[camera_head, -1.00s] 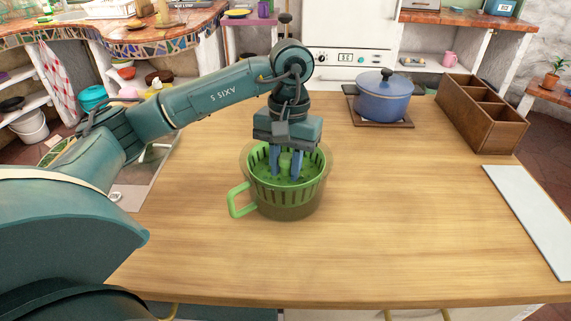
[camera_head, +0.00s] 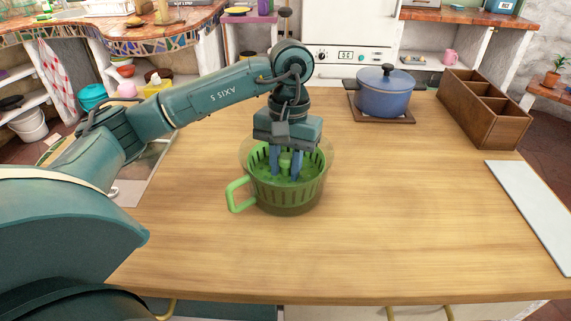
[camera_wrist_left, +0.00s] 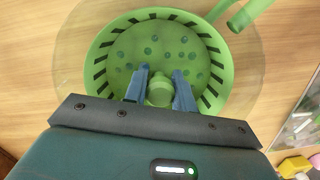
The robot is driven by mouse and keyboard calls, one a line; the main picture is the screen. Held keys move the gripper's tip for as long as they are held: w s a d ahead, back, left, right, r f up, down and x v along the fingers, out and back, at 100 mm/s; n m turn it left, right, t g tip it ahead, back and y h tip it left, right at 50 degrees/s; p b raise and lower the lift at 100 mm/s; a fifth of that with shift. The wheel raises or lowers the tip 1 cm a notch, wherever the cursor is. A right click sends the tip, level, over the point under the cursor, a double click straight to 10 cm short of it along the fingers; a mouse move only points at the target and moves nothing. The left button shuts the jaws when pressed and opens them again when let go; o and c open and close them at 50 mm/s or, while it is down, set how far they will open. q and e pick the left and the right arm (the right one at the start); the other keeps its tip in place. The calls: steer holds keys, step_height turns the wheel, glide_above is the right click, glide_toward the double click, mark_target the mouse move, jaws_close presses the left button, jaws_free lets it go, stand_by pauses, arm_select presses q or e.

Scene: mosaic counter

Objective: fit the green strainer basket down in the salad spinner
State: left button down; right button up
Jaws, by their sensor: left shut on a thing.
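The green strainer basket (camera_head: 301,190) has slots in its side, holes in its floor and a knob in its middle. It sits inside the clear bowl of the salad spinner (camera_head: 244,156), on the wooden counter. A green handle (camera_head: 235,194) sticks out at the left. My left gripper (camera_head: 286,172) reaches down into the basket from above, shut on the knob. In the left wrist view the basket (camera_wrist_left: 214,72) lies inside the clear rim (camera_wrist_left: 70,62), and the two blue fingers (camera_wrist_left: 160,92) stand on either side of the knob. My right gripper is not in view.
A blue pot (camera_head: 385,96) with a lid stands on a brown trivet at the back. A wooden divided box (camera_head: 476,114) and a white board (camera_head: 530,212) lie to the right. The counter's front and middle right are clear.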

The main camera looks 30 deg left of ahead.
mark_target(289, 153)
arm_select(q)
steer(key=shift+f+b, duration=0.4)
steer(key=shift+f, duration=0.05)
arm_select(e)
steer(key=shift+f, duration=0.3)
arm_select(q)
steer(key=c, duration=1.1)
jaws_free()
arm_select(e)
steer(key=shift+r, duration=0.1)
arm_select(q)
steer(key=shift+r, duration=0.1)
steer(key=r+p, duration=0.1)
steer(key=r, duration=0.3)
steer(key=w+r, duration=0.1)
steer(key=r, duration=0.3)
steer(key=r+p, duration=0.1)
steer(key=r, duration=0.2)
steer(key=shift+w+a+r+p, duration=0.15)
steer(key=shift+w+r+p, duration=0.15)
steer(key=shift+r, duration=0.7)
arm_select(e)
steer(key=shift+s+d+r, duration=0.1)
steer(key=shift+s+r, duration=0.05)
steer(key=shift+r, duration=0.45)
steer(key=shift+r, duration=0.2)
